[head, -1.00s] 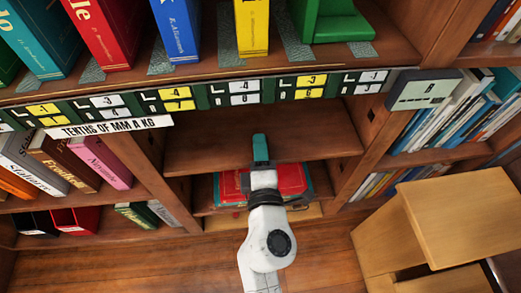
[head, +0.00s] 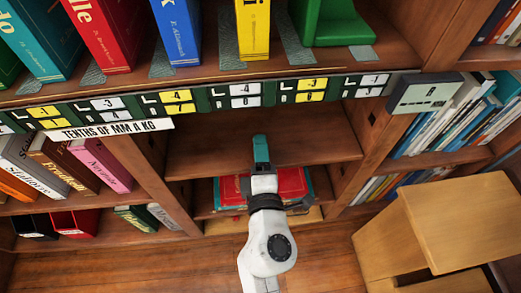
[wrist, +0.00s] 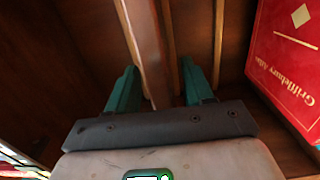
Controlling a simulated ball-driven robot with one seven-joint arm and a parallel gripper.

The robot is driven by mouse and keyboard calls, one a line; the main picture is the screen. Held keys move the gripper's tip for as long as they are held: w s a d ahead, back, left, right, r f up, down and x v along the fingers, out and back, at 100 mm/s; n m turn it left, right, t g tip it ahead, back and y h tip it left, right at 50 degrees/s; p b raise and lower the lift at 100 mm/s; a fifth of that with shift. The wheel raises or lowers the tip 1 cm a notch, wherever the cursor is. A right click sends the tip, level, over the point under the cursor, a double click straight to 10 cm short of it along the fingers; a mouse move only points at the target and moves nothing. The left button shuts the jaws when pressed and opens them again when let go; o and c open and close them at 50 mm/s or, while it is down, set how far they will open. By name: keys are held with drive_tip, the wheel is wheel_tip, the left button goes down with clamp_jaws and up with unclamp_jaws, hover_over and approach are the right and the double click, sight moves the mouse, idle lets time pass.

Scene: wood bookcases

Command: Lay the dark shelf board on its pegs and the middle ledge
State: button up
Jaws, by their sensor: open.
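The dark shelf board (head: 215,150) spans the middle bay in the head view, seemingly flat, with its ends close to the side walls. I cannot tell whether it rests on pegs; no pegs show. My gripper (head: 261,150) overlaps the board's front middle in that view. In the wrist view my gripper (wrist: 160,88) is open, its two teal fingers apart and nothing clamped. A wooden strip (wrist: 147,50) runs between the fingers, apparently clear of both; I cannot tell for sure whether it is the middle ledge.
A red atlas (head: 290,184) lies in the lower compartment, beside my wrist in the wrist view (wrist: 290,60). Books and a strip of number cards (head: 210,97) are above. A display box (head: 425,93) is at the right. A wooden step stool (head: 460,225) stands at right.

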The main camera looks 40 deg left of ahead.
drive_tip(key=p+v, duration=0.1)
drive_tip(key=v, duration=0.9)
drive_tip(key=shift+s+d, duration=0.25)
drive_tip(key=shift+d, duration=0.05)
drive_tip(key=shift+r, duration=0.15)
drive_tip(key=w+d+f+m+h, duration=0.25)
drive_tip(key=d+m+h, duration=0.2)
drive_tip(key=d, duration=0.45)
drive_tip(key=w+d+f+m+h, duration=0.2)
drive_tip(key=w+d+m+h, duration=0.3)
drive_tip(key=d, duration=0.4)
drive_tip(key=w+d+f+m+h, duration=0.2)
drive_tip(key=d+m+h, duration=0.3)
drive_tip(key=d, duration=0.4)
drive_tip(key=s+d+f+m+g, duration=0.55)
drive_tip(key=s+d+m, duration=0.2)
drive_tip(key=d, duration=0.45)
drive_tip(key=s+d+f+m+g+y, duration=0.1)
drive_tip(key=s+d+m+g, duration=0.15)
drive_tip(key=s, duration=0.45)
drive_tip(key=s+d+f+m+g, duration=0.2)
drive_tip(key=s+m+g, duration=0.15)
drive_tip(key=s, duration=0.25)
wheel_tip(320, 180, up, 35)
drive_tip(key=p, duration=3.5)
drive_tip(key=shift+w+f, duration=0.15)
drive_tip(key=shift+w, duration=0.1)
